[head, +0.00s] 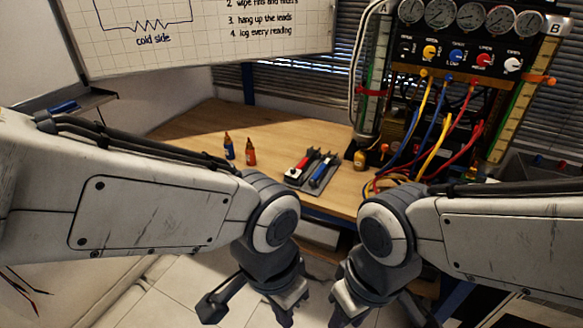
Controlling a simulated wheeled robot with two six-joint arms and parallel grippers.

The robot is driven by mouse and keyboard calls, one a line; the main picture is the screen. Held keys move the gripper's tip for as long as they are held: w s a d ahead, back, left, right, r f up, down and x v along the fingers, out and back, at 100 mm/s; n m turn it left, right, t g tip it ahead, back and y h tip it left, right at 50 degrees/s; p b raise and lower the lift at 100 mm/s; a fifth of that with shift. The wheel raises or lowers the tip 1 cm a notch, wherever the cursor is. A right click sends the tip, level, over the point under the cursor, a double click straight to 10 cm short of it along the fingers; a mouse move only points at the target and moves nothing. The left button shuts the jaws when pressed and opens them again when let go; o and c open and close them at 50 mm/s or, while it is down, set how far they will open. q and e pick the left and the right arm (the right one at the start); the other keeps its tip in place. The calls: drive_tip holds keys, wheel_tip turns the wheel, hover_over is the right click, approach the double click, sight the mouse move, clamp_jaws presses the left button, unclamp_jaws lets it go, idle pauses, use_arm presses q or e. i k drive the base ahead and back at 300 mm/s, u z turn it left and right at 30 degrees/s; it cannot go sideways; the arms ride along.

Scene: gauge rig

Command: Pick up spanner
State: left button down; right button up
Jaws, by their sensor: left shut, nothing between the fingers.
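I cannot make out a spanner for certain. My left gripper (285,314) is low in the head view, below and in front of the table edge, shut and empty. My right gripper (338,318) hangs beside it to the right, apart from the tools; its fingertips run to the bottom edge and their opening is unclear.
The gauge rig (470,58) with coloured leads fills the back right. The table's left part is clear. A whiteboard (200,40) is at upper left.

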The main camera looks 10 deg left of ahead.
sight(319, 172)
drive_tip(key=u, duration=0.2)
drive_tip(key=i, duration=0.85)
drive_tip(key=z, duration=0.3)
